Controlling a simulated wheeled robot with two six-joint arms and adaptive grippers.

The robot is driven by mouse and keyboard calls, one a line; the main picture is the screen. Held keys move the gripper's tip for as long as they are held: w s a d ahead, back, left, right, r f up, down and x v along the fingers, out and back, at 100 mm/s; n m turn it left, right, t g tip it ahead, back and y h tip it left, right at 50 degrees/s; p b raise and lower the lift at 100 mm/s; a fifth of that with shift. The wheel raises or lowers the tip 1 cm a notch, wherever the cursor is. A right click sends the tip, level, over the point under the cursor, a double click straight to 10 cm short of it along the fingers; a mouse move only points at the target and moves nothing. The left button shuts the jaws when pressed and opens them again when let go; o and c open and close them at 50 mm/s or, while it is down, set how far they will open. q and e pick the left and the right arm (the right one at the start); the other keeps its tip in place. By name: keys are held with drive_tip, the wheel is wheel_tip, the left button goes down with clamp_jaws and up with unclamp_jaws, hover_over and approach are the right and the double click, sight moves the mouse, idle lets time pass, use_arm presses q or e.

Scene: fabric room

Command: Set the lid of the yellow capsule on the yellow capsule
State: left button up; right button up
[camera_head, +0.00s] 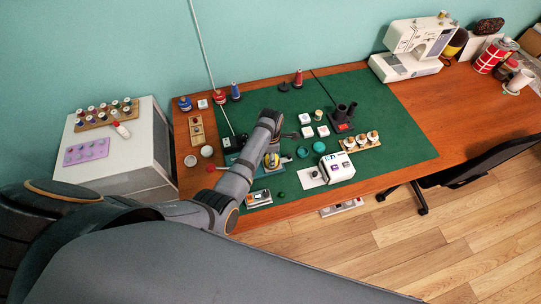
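A small yellow and white item (271,159) shows on the green mat just right of my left forearm. It may be the yellow capsule or its lid, but it is too small and partly covered to tell which. My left arm reaches in from the lower left, and its wrist bends down over the mat. My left gripper (273,148) is at or just above the yellow item. Its fingers are too small and dark to read, and I cannot tell whether they touch it. No second yellow part shows clearly. My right gripper is out of view.
Teal round containers (303,152) lie right of the yellow item. A white device (337,167) stands near the front edge of the green mat (398,125). A sewing machine (413,47) is back right.

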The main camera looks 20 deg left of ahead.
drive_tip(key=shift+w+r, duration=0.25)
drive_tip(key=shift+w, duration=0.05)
use_arm(q)
drive_tip(key=shift+p, duration=0.3)
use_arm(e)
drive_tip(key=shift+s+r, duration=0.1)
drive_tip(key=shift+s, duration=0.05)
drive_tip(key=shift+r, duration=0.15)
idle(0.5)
use_arm(q)
drive_tip(key=shift+r+p, duration=0.1)
drive_tip(key=shift+p, duration=0.2)
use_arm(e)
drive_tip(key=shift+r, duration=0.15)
use_arm(q)
drive_tip(key=shift+r+p, duration=0.75)
drive_tip(key=shift+p, duration=0.1)
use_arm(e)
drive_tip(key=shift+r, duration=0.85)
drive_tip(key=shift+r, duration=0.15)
